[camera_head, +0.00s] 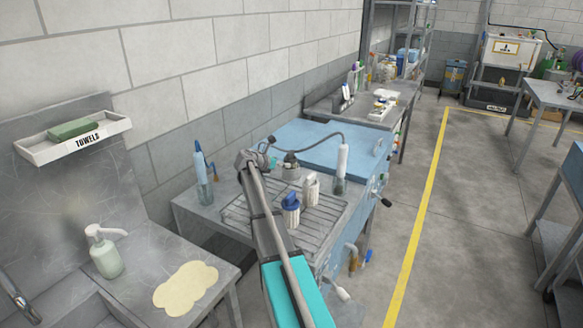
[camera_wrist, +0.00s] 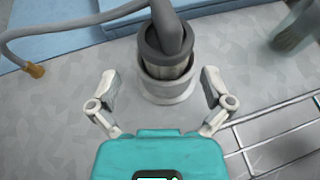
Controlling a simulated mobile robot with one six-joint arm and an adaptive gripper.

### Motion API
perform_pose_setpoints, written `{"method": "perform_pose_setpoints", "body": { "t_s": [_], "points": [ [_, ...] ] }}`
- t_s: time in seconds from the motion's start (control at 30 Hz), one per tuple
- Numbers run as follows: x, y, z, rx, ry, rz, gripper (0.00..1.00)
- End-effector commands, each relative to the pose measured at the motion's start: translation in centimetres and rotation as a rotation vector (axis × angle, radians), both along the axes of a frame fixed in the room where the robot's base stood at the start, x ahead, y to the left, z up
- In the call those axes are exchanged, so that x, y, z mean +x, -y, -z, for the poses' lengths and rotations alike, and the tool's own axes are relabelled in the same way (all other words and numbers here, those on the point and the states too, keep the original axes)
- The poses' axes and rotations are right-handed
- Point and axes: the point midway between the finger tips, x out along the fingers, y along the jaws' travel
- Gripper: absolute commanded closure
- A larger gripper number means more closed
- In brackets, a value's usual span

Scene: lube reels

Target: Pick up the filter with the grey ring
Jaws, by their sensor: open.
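What looks like the filter with the grey ring (camera_wrist: 165,62) stands at the centre of the wrist view, its dark grey ring and ribbed metallic body inside a pale round holder (camera_wrist: 167,92). In the head view its dark cap (camera_head: 290,158) shows at the back of the bench. My gripper (camera_wrist: 160,88) is open, one finger on each side of the holder's near part in the picture, with nothing gripped. Contact cannot be told. A blue-topped filter (camera_head: 291,204) and a white-topped one (camera_head: 311,188) stand on the wire rack.
The wire rack (camera_wrist: 280,140) lies at lower right in the wrist view. A grey hose (camera_wrist: 70,22) with a brass end crosses the upper left.

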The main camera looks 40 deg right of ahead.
Motion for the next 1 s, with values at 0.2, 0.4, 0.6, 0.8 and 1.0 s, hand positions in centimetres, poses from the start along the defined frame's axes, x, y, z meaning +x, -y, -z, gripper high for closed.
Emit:
{"method": "perform_pose_setpoints", "body": {
  "t_s": [0.2,0.4,0.6,0.8,1.0],
  "points": [
    [0.0,0.6,0.3,0.000,0.000,0.001,0.00],
    [0.1,2.6,1.1,0.000,0.001,0.001,0.00],
    [0.3,4.4,1.8,0.001,-0.001,0.001,0.00],
    [0.3,4.8,1.9,0.001,0.000,0.000,0.00],
    [0.3,4.8,1.9,0.000,0.000,0.000,0.00]
  ]
}}
